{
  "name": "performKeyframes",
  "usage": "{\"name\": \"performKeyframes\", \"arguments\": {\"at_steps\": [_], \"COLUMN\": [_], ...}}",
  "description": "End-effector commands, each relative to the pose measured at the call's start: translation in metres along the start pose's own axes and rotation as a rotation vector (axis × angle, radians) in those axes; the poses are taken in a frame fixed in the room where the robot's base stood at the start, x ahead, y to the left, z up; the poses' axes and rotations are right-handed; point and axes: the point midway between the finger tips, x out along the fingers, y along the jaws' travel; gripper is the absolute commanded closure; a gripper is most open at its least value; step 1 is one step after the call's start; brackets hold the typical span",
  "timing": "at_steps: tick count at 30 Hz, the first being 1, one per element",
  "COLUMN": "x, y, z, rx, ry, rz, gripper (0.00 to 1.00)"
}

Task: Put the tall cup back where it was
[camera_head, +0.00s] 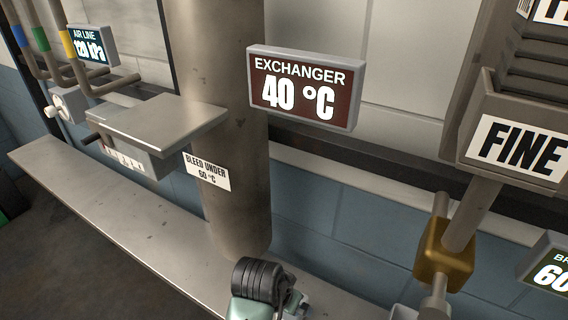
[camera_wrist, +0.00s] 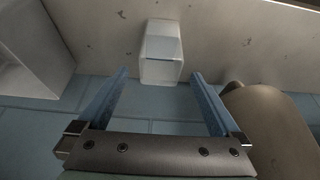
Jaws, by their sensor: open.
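A pale, tall, cup-like vessel (camera_wrist: 161,52) shows in the wrist view, against a stained metal surface; I take it to be the tall cup. My gripper (camera_wrist: 158,78) is open, with its two blue fingers spread wide. The vessel lies beyond the fingertips, roughly centred between them. I see nothing held, and I cannot tell how far away the vessel is. In the head view only a teal and black part of my arm shows at the bottom edge; my fingers and the cup cannot be made out there.
The exchanger display (camera_head: 303,88) reads 40 °C. A small metal shelf (camera_head: 158,122) juts out at left. A brass valve (camera_head: 443,255) and a FINE-labelled box (camera_head: 515,140) are at right. A brown rounded body (camera_wrist: 270,130) is right of my fingers.

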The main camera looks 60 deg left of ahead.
Motion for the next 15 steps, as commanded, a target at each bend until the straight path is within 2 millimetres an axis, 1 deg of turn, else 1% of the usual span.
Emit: {"name": "performKeyframes", "arguments": {"at_steps": [1,3,6,10,15], "x": [-0.009,-0.02,-0.032,-0.041,-0.043], "y": [0.0,0.0,0.0,0.0,0.0], "z": [0.0,0.0,-0.001,0.0,0.0], "rx": [0.0,0.001,0.001,0.001,0.0], "ry": [0.003,0.002,0.003,0.001,-0.001], "rz": [-0.001,0.0,0.0,0.0,0.001], "gripper": [0.0,0.0,0.0,0.0,0.0]}}
